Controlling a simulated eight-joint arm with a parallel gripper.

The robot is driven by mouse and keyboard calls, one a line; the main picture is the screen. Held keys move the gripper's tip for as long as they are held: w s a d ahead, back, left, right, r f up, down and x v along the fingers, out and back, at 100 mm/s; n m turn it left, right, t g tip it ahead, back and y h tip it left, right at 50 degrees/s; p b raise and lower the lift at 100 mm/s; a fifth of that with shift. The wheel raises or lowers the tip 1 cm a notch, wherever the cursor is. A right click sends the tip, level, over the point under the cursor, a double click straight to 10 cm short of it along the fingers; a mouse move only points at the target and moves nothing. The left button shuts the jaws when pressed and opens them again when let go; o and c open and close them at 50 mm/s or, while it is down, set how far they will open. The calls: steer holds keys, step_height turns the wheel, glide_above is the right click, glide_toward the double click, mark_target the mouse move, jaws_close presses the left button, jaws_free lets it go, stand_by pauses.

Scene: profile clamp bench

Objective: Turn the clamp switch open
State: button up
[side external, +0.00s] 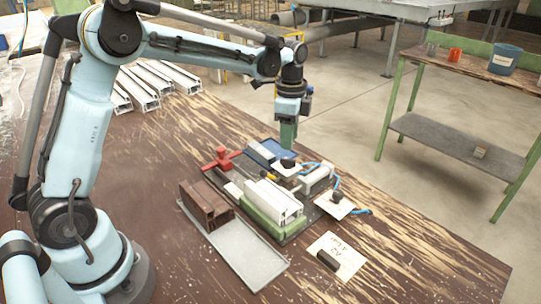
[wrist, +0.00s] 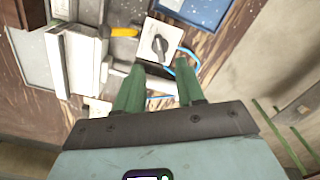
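My gripper (side external: 288,148) points down above the back part of the clamp fixture, with green fingers. In the wrist view my gripper (wrist: 160,67) has its fingers apart with nothing between them. A switch with a black knob on a white plate (side external: 285,169) lies just below the fingertips. In the wrist view a black rotary knob (wrist: 160,44) on a white plate sits just beyond the fingertips, not touching them. A second black-knobbed switch (side external: 337,197) on a white plate with a blue cable sits farther right. I cannot read which one is the clamp switch.
White profiles (side external: 272,202) lie in the fixture beside a red handle (side external: 221,159). Brown profiles (side external: 206,204) and a grey tray (side external: 240,255) are in front. A labelled card with a dark block (side external: 328,260) lies right. More white profiles (side external: 160,77) lie behind.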

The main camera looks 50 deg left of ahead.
mark_target(288, 160)
steer(key=shift+f, duration=3.15)
jaws_close()
